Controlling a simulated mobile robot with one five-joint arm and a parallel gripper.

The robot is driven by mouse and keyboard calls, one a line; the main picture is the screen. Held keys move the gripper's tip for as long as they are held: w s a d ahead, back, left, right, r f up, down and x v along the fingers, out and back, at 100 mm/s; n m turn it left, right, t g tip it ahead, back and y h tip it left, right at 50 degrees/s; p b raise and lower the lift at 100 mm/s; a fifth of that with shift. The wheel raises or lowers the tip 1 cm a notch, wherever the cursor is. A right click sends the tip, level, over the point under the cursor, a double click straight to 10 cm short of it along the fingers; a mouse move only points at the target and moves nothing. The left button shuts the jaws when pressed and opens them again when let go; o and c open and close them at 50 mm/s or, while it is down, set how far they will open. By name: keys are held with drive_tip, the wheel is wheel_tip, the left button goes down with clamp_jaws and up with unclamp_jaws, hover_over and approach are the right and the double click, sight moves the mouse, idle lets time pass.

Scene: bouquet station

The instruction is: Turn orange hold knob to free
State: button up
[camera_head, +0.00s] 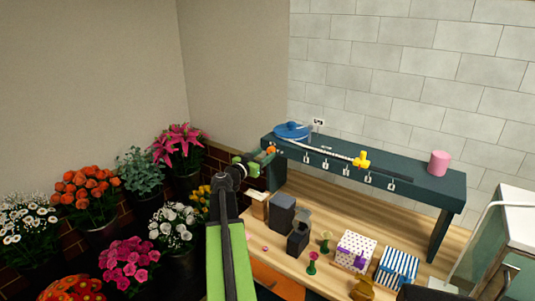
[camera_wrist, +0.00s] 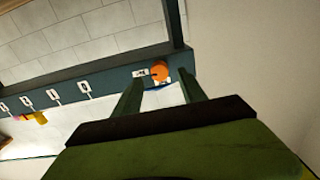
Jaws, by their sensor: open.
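The orange knob (camera_head: 271,149) is on the front face of the dark teal shelf, near its left end. In the wrist view the orange knob (camera_wrist: 160,69) is round and sits beside a small white label (camera_wrist: 140,73). My gripper (camera_head: 265,158) is at that end of the shelf, close to the knob. In the wrist view my gripper (camera_wrist: 160,78) is open, with one finger on each side of the knob. I cannot tell whether the fingers touch it. The label's writing is too small to read.
On the teal shelf (camera_head: 415,183) are a blue disc (camera_head: 292,130), a yellow piece (camera_head: 361,160) on a rail and a pink cup (camera_head: 439,163). Boxes, including a spotted one (camera_head: 356,250), stand on the wooden bench below. Flower buckets crowd the left.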

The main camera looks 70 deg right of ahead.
sight(271, 150)
drive_tip(key=shift+x, duration=1.3)
clamp_jaws()
